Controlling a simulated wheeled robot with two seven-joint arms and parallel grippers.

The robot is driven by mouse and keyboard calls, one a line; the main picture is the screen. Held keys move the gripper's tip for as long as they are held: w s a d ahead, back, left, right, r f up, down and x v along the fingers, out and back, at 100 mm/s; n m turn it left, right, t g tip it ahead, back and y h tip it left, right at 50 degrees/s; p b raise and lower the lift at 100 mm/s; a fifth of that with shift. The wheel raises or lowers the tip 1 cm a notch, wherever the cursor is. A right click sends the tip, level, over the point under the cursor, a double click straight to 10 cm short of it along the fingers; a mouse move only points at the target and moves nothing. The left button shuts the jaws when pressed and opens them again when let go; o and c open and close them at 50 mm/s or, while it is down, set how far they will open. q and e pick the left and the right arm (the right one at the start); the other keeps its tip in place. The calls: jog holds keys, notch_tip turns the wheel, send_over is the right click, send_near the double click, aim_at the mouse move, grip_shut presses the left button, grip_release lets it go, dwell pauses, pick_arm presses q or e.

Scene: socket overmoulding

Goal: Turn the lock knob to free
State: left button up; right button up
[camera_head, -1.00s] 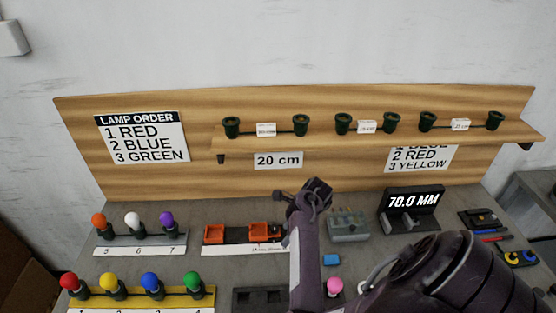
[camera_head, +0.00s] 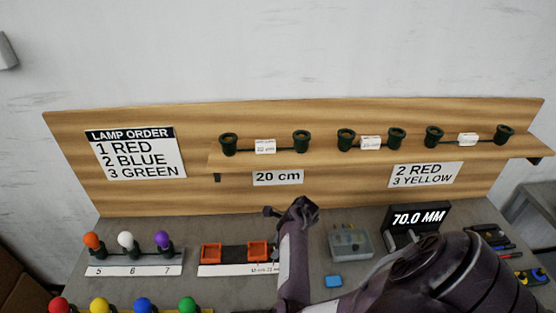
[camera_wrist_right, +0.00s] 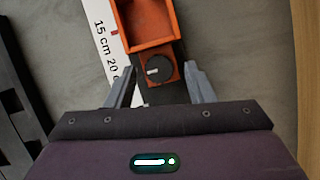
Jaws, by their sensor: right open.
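The lock knob (camera_wrist_right: 159,69) is a round black dial with a white mark pointing left. It sits on an orange block at the end of an orange carriage (camera_wrist_right: 146,22) in the right wrist view. My right gripper (camera_wrist_right: 160,68) is open, with one grey finger on each side of the knob and a gap to both. In the head view the carriage (camera_head: 261,251) stands on the right part of a dark rail with a white scale strip (camera_head: 222,271). My right arm hides the knob there. My left gripper is out of view.
Left of the rail stand lamps on a numbered strip (camera_head: 135,271). A grey box with small parts (camera_head: 351,241), a blue block (camera_head: 333,281) and a display reading 70.0 MM (camera_head: 418,217) are right of my arm. A shelf (camera_head: 380,160) runs behind.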

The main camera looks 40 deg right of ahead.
jog(key=c, duration=1)
jog(key=shift+n, duration=0.3)
jog(key=n, duration=0.1)
jog(key=n+g+p, duration=0.1)
jog(key=shift+w+d+r+n+y, duration=0.1)
jog(key=shift+d+n+y, duration=0.1)
jog(key=shift+n+y, duration=0.15)
jog(key=n+g, duration=0.1)
jog(key=n, duration=0.2)
jog(key=shift+w+y, duration=0.15)
jog(key=shift+y, duration=0.2)
jog(key=shift+w+n+g+p, duration=0.15)
jog(key=shift+n+g+p, duration=0.25)
jog(key=shift+n, duration=0.85)
